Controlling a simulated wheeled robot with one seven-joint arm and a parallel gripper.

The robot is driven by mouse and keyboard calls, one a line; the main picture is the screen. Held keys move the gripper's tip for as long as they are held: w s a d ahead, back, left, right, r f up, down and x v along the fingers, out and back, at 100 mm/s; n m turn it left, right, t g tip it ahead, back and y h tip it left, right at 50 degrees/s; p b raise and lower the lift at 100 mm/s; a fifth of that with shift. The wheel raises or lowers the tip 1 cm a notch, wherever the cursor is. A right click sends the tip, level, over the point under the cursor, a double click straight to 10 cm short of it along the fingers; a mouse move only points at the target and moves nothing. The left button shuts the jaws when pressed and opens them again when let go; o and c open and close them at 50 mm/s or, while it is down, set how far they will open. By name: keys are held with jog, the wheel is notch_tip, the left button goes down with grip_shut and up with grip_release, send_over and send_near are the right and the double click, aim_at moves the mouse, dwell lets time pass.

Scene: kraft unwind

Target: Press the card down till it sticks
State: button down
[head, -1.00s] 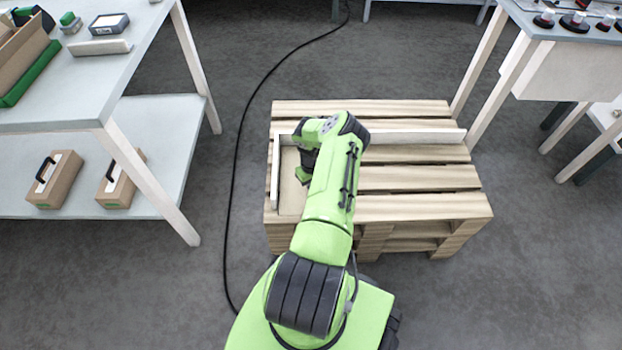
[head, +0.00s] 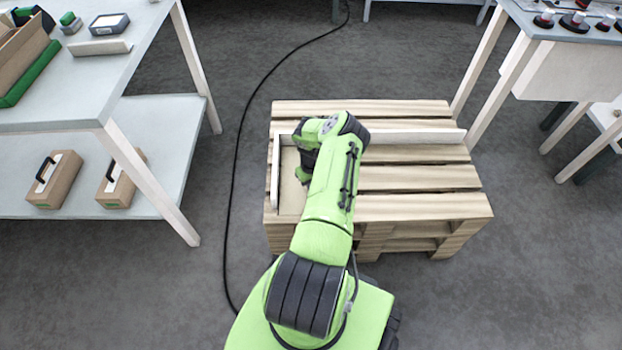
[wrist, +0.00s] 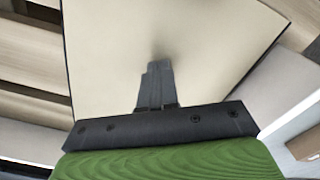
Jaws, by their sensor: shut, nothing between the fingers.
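The card (wrist: 110,50) is a flat cream sheet that fills the middle of the wrist view. It also shows in the head view (head: 291,190), lying on the left part of the wooden pallet, partly hidden by my arm. My gripper (wrist: 158,66) is shut and empty, its fingertips at the card's surface with a soft dark shade around them. I cannot tell for sure if they touch. In the head view my arm hides the fingertips.
White raised strips border the pallet (head: 420,205) top, one at the left (head: 275,172) and one along the back (head: 415,136). A workbench (head: 85,90) with a lower shelf stands at the left. A black cable (head: 237,170) lies on the floor. Another table stands at the right.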

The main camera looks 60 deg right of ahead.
jog(key=shift+a+f, duration=0.1)
jog(key=shift+f, duration=0.3)
dwell(0.9)
jog(key=shift+r+p, duration=2.45)
jog(key=shift+r, duration=1.15)
jog(key=shift+w, duration=0.1)
